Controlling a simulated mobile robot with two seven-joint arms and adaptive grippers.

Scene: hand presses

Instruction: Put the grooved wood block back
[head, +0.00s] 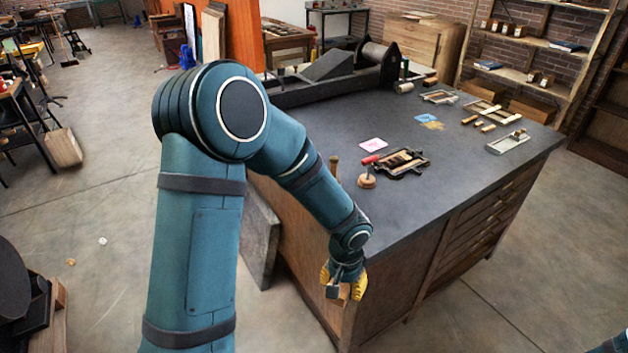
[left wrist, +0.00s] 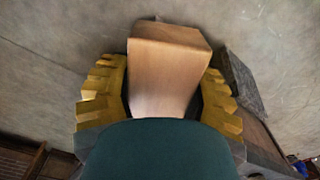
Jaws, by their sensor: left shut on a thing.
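My left gripper (head: 343,283) has yellow fingers and is shut on a pale brown wood block. In the left wrist view the wood block (left wrist: 165,75) sits between the yellow fingers of the left gripper (left wrist: 160,100), its smooth end sticking out past them. No groove shows on the faces in view. In the head view the gripper hangs beside the near corner of the dark-topped workbench (head: 460,190), off the bench top, and mostly hides the block. My right gripper is out of view.
On the bench lie a dark frame (head: 402,162), a red-handled tool (head: 369,170), a pink note (head: 373,144), a blue note (head: 427,118) and a metal tray (head: 507,142). A large press (head: 335,70) stands along the back. The bench's near right top is clear.

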